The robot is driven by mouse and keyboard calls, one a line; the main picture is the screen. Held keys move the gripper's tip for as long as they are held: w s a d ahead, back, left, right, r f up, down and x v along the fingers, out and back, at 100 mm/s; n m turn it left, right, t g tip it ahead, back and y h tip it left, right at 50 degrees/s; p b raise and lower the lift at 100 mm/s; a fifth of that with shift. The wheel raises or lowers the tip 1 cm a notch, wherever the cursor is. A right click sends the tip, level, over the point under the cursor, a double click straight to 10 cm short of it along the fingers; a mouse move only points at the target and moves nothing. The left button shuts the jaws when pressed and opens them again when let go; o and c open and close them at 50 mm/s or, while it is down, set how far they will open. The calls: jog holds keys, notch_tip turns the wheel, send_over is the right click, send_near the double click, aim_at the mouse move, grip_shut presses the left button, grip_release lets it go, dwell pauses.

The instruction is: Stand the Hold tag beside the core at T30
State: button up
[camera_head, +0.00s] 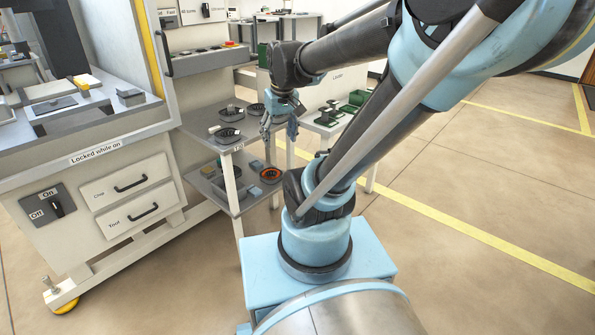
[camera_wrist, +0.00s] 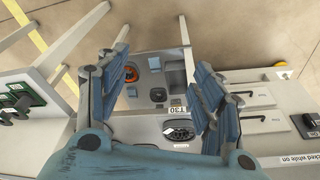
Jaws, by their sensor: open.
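My gripper (camera_head: 278,130) hangs over the right edge of the grey two-level stand in the head view. In the wrist view its blue ribbed fingers (camera_wrist: 163,84) are wide apart with nothing between them. The T30 label (camera_wrist: 178,109) is on the edge of the stand's top. A dark round core (camera_wrist: 180,132) lies on the top just behind that label, below the fingertips in the picture; a dark round part at the front of the top shows in the head view (camera_head: 229,135). I cannot make out the Hold tag for certain; a small white strip (camera_wrist: 181,145) lies beside the core.
The lower shelf holds an orange-rimmed dish (camera_head: 270,175), a blue-grey block (camera_head: 255,192) and other small parts. More round parts (camera_head: 231,113) are on the top. The machine cabinet (camera_head: 120,195) stands close on the left. Open floor lies to the right.

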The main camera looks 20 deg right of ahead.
jog(key=s+d+f+m, duration=0.2)
jog(key=s+d+f, duration=0.1)
jog(key=s+f, duration=0.4)
jog(key=s, duration=0.3)
jog(key=shift+s+d+f, duration=0.15)
jog(key=shift+d+f, duration=0.05)
jog(key=shift+f, duration=0.05)
dwell(0.8)
